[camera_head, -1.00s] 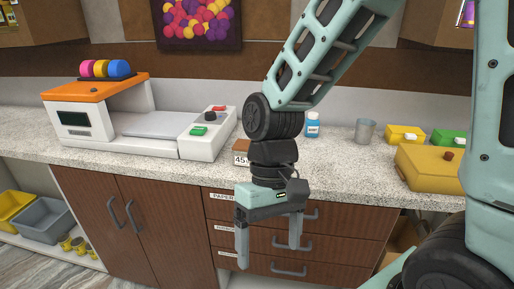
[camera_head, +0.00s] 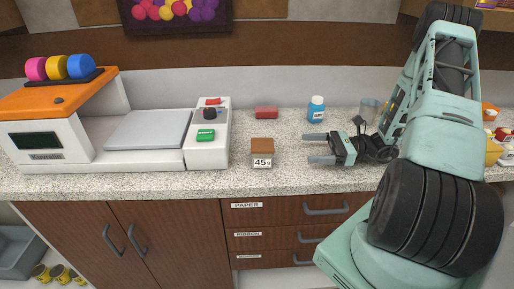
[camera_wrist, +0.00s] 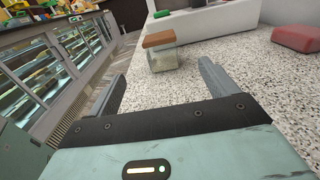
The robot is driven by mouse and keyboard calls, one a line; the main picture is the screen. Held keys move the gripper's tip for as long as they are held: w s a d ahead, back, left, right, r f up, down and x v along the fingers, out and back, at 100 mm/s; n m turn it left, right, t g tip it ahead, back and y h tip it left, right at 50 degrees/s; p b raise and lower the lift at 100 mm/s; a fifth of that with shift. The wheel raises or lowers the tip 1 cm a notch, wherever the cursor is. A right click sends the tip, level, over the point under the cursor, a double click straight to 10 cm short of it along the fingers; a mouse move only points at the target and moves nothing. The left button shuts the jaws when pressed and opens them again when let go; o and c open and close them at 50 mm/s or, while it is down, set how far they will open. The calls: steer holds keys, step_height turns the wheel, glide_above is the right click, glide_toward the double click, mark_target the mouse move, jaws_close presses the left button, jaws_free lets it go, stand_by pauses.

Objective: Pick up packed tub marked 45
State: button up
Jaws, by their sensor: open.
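The tub marked 45 (camera_head: 262,154) stands upright on the speckled counter (camera_head: 290,183), near its front edge. It has a brown lid, a clear body and a white label reading 45 g. The tub also shows in the wrist view (camera_wrist: 161,52), ahead of the fingers and between their lines, with its label out of sight. My gripper (camera_head: 312,148) is open and empty to the right of the tub, fingers pointing left toward it, with a gap between. In the wrist view, my gripper (camera_wrist: 162,82) shows both fingers spread apart.
A white weighing machine (camera_head: 205,145) with an orange top stands left of the tub. A red block (camera_head: 266,112) lies behind the tub, and a blue bottle (camera_head: 316,110) stands behind my gripper. A metal cup (camera_head: 369,108) is partly hidden by my arm. Drawers (camera_head: 290,235) are below.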

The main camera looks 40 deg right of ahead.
steer(key=p, duration=0.3)
glide_toward(256, 144)
steer(key=x, duration=0.2)
steer(key=f+x, duration=0.1)
steer(key=x, duration=0.2)
steer(key=shift+f, duration=0.1)
steer(key=p+x, duration=0.1)
steer(key=x, duration=0.1)
steer(key=p+x, duration=0.1)
steer(key=x, duration=0.1)
steer(key=shift+r+p, duration=0.3)
steer(key=shift+p, duration=0.05)
steer(key=shift+w+a+f, duration=0.1)
steer(key=shift+w+a, duration=0.25)
steer(key=shift+a, duration=0.05)
steer(key=c, duration=1.1)
